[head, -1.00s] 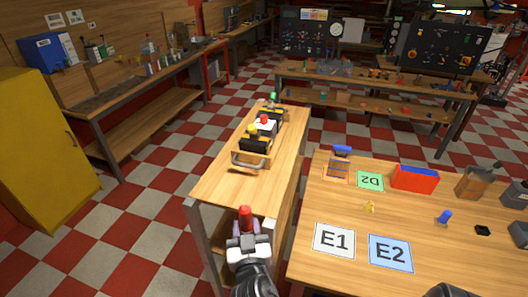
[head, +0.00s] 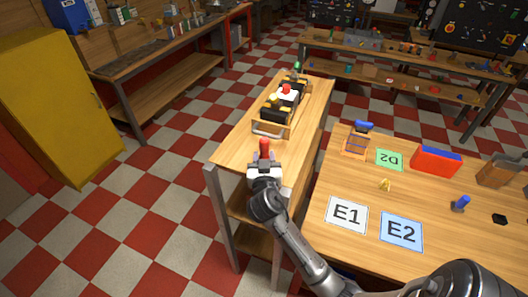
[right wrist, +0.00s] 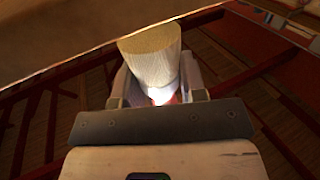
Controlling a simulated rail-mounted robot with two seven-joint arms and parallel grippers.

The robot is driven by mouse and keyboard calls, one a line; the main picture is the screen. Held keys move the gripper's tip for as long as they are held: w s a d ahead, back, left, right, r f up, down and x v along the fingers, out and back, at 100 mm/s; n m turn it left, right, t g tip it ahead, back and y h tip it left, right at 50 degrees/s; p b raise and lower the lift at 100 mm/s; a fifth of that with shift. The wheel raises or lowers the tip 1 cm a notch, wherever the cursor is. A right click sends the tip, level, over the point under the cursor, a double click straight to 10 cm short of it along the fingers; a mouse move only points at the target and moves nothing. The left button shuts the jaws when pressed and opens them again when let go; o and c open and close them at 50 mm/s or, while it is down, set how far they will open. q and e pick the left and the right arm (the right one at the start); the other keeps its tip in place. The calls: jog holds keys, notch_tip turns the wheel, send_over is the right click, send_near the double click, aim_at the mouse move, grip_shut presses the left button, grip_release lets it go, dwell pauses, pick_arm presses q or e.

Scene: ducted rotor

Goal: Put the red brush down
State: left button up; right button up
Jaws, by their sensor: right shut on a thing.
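My right gripper (head: 264,160) is shut on the red brush. The brush's red handle (head: 265,148) sticks up from between the fingers in the head view. In the right wrist view the brush's pale bristle head (right wrist: 151,55) shows between the fingers (right wrist: 155,92), with a bit of red below it. The gripper and brush are over the near end of the narrow wooden bench (head: 236,150); I cannot tell whether the brush touches it. My left gripper is not in view.
The table to the right holds cards E1 (head: 346,214), E2 (head: 401,231) and D2 (head: 389,160), a red box (head: 436,162) and a blue-topped rack (head: 357,140).

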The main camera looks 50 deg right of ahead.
aim_at(264, 153)
jog(key=x, duration=0.4)
jog(key=shift+f, duration=0.3)
jog(key=shift+s+a+f, duration=0.1)
jog(key=shift+s+f, duration=0.05)
jog(key=shift+f, duration=0.35)
jog(key=shift+r, duration=0.1)
jog(key=shift+f, duration=0.3)
jog(key=o, duration=1)
jog(key=shift+r, duration=0.15)
